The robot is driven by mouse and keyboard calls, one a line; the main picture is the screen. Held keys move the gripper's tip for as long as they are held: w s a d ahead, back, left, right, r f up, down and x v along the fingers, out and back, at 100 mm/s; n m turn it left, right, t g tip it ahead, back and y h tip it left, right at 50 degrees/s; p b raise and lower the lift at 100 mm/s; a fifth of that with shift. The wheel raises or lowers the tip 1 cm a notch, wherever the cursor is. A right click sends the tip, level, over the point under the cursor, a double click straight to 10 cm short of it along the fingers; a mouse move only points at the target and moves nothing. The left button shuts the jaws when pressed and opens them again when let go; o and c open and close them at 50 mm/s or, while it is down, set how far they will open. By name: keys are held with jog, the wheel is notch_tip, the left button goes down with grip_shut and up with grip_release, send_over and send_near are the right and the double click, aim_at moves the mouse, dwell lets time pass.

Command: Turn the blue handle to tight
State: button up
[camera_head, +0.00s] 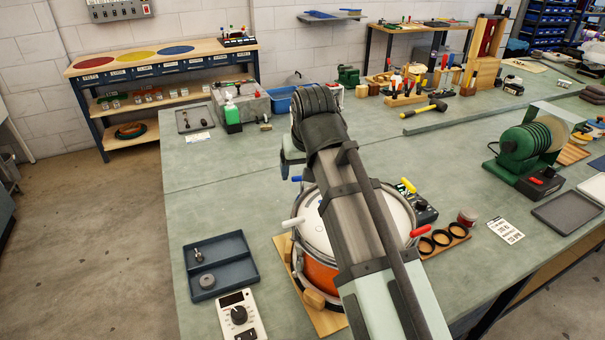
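An orange drum (318,274) with a white head (313,232) stands on a wooden board (329,321) on the bench. My arm crosses over it and hides its middle and part of its rim. The small blue handle (297,179) shows at the drum's far left side, partly hidden by my arm. A white handle (293,222), a yellow handle (408,186) and a red handle (421,231) also stand around the rim.
A dark blue tray (220,273) with small metal parts and a white dial box (240,314) are left of the drum. Bench left of the drum's far side is clear.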

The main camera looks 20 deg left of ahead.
jog(key=shift+x, duration=1.35)
jog(key=c, duration=1)
